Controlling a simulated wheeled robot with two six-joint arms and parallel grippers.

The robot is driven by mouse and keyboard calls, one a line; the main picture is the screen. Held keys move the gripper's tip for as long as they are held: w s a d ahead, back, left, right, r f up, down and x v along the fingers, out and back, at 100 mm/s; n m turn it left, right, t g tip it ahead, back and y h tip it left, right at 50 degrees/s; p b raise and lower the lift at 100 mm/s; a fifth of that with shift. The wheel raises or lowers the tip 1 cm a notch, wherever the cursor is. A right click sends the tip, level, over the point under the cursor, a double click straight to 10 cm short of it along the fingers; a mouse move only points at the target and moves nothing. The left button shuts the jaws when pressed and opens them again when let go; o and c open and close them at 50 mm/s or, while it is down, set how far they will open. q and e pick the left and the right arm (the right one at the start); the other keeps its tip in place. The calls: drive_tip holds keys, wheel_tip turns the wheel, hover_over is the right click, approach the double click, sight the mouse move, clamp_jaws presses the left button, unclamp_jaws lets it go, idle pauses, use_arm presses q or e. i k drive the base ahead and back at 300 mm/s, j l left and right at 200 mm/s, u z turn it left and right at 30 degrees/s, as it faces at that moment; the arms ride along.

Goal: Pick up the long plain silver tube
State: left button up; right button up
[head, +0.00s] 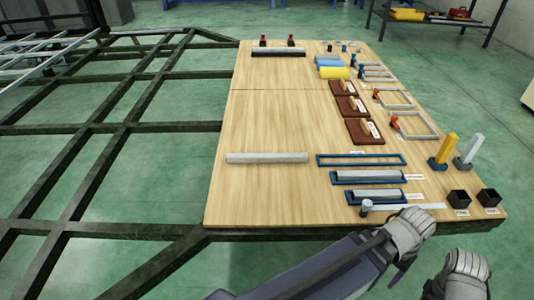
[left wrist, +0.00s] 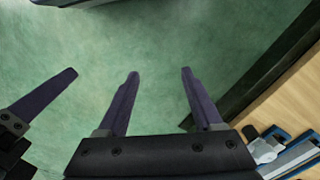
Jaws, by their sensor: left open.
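A long plain silver tube (head: 267,158) lies flat on the wooden board (head: 285,195), left of the blue trays and set crosswise in the head view. Two more silver bars, the upper one (head: 368,177) and the lower one (head: 378,195), lie in blue trays to its right. My left gripper (left wrist: 160,72) is open and empty, over green floor beside the board's edge. It is well away from the tube, which does not show in the left wrist view. One dark finger at the left of that view seems to belong to my right gripper; its jaw state is not clear.
A blue frame (head: 361,160), brown blocks (head: 363,131), yellow and grey upright posts (head: 440,151), and black cups (head: 459,203) crowd the board's right side. The board's left and middle are mostly bare. Dark chassis beams (head: 75,170) run to the left.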

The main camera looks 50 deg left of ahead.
sight(231, 158)
drive_tip(key=u, duration=1.65)
drive_tip(key=k+j, duration=0.15)
drive_tip(key=k, duration=0.3)
